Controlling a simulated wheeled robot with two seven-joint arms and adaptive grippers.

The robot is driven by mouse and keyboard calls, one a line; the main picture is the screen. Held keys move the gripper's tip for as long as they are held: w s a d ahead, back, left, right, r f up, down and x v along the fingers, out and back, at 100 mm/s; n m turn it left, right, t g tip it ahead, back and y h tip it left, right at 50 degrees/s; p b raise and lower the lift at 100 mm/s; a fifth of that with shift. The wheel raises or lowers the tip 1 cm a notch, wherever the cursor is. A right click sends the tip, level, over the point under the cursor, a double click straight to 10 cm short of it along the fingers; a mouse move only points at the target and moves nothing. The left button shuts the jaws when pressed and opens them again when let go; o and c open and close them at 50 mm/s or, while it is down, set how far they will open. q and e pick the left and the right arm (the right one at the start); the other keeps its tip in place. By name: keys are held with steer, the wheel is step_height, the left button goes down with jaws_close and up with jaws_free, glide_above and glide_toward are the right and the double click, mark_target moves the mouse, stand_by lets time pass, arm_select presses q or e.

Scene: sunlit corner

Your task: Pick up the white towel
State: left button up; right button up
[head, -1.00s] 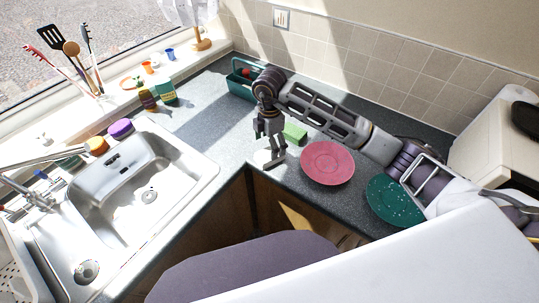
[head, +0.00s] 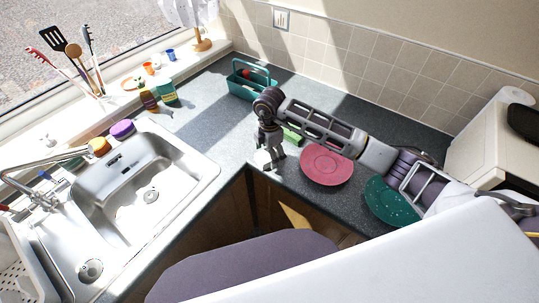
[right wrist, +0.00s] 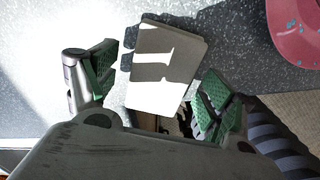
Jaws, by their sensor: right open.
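The white towel (right wrist: 165,62) looks like a small folded rectangle on the grey worktop, partly in shadow. In the head view a bit of the towel (head: 261,158) shows at the worktop's inner corner, beside my gripper and partly hidden by it. My right gripper (head: 272,161) points down over it. In the right wrist view its green-padded fingers (right wrist: 158,88) are spread apart, one on each side of the towel's near end, with nothing clamped. Whether the fingertips touch the worktop, I cannot tell. My left gripper is out of view.
A green sponge (head: 292,138) lies just behind my right gripper. A pink plate (head: 326,165) is to its right, and a speckled green plate (head: 388,203) lies under my arm. A teal caddy (head: 243,88) stands behind. The sink (head: 125,190) is to the left.

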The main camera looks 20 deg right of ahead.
steer(key=shift+f, duration=0.3)
steer(key=shift+c, duration=0.3)
steer(key=c, duration=1.1)
steer(key=shift+r+b, duration=0.85)
steer(key=shift+r, duration=4.15)
steer(key=o, duration=0.4)
steer(key=shift+c, duration=0.2)
steer(key=shift+s, duration=0.1)
steer(key=shift+c, duration=1)
